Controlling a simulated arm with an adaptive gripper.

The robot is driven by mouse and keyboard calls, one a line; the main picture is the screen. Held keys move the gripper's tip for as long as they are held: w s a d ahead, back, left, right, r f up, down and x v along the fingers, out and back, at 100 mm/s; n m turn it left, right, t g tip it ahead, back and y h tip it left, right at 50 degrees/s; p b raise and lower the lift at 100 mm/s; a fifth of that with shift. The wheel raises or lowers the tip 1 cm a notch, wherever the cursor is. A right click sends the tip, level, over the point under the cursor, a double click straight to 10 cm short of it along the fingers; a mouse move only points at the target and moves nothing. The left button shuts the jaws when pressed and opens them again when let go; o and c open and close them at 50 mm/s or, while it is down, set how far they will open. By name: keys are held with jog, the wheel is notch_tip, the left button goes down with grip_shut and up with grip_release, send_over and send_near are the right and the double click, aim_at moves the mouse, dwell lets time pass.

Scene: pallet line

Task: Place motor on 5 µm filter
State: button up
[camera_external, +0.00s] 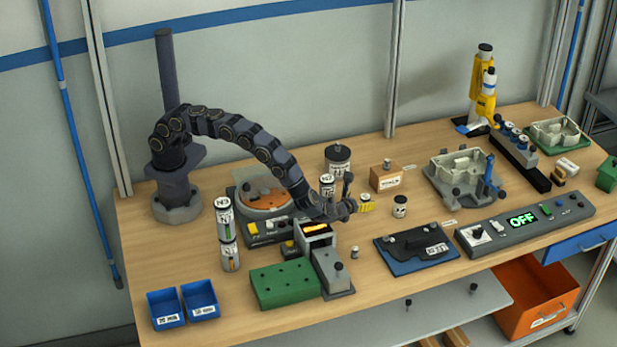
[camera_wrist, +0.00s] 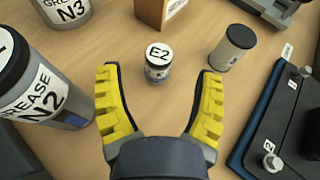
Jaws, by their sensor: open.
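My gripper (camera_external: 366,207) is low over the middle of the table. In the wrist view its yellow fingers (camera_wrist: 159,88) are wide apart, with nothing held. A small jar marked E2 (camera_wrist: 157,64) stands upright just beyond the fingertips, between their lines. To its right stands a grey cylinder with a dark top (camera_wrist: 233,47), apart from the fingers; it also shows in the external view (camera_external: 400,206). No label reads as motor or 5 µm filter, so I cannot tell which things these are. Two blue bins (camera_external: 168,308) at the front left have labels too small to read.
Grease cans N2 (camera_wrist: 40,85) and N3 (camera_wrist: 62,10) stand left of my gripper. A cardboard box (camera_external: 386,177) is behind. A dark plate on a blue base (camera_external: 415,250) lies right. A control panel reading OFF (camera_external: 523,222) is farther right.

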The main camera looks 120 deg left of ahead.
aim_at(364, 197)
jog(key=x, duration=0.5)
grip_shut()
